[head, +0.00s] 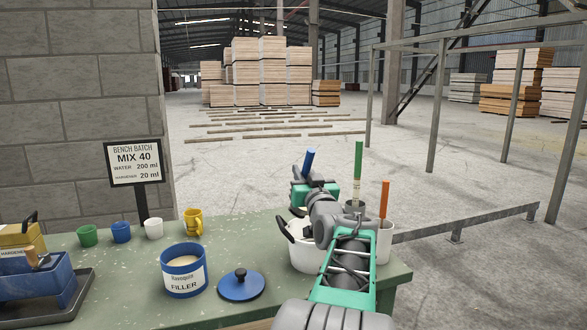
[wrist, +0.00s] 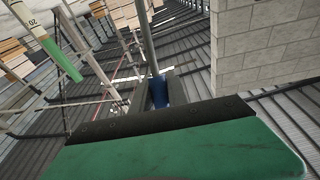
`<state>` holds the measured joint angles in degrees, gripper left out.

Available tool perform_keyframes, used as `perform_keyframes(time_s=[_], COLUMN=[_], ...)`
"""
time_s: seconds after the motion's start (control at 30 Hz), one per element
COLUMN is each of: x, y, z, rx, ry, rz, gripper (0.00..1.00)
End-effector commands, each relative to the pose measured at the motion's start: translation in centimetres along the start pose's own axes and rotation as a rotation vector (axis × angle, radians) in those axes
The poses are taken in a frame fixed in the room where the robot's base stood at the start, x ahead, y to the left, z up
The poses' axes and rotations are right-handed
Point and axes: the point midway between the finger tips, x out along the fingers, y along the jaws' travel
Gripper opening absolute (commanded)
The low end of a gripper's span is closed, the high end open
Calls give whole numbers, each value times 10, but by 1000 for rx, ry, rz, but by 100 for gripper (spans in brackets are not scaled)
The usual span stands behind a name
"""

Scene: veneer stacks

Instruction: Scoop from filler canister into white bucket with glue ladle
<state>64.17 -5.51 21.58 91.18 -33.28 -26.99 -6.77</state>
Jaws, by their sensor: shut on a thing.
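The filler canister (head: 184,280) stands open on the green bench, blue with a white label and pale filler inside. Its blue lid (head: 241,287) lies beside it on the right. The white bucket (head: 304,258) stands near the bench's right end, partly hidden behind my arm. My gripper (head: 308,177) is above and beyond the bucket, shut on the blue handle of the glue ladle (head: 309,160). In the wrist view my gripper (wrist: 158,88) has the blue grip between its fingers, and the ladle's grey shaft (wrist: 147,42) runs away from it. I cannot make out the ladle's bowl.
A green-handled tool (head: 359,165) and an orange-handled tool (head: 384,205) stand in holders right of the bucket. Several cups and a yellow mug (head: 193,222) line the back. Bench front-centre is clear.

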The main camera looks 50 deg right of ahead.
Motion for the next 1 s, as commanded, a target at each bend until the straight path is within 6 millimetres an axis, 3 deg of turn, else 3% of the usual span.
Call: perform_keyframes(time_s=[1.0], x=[-32], y=[81], z=[13], rx=[566], ry=[209], rz=[114], gripper=[0])
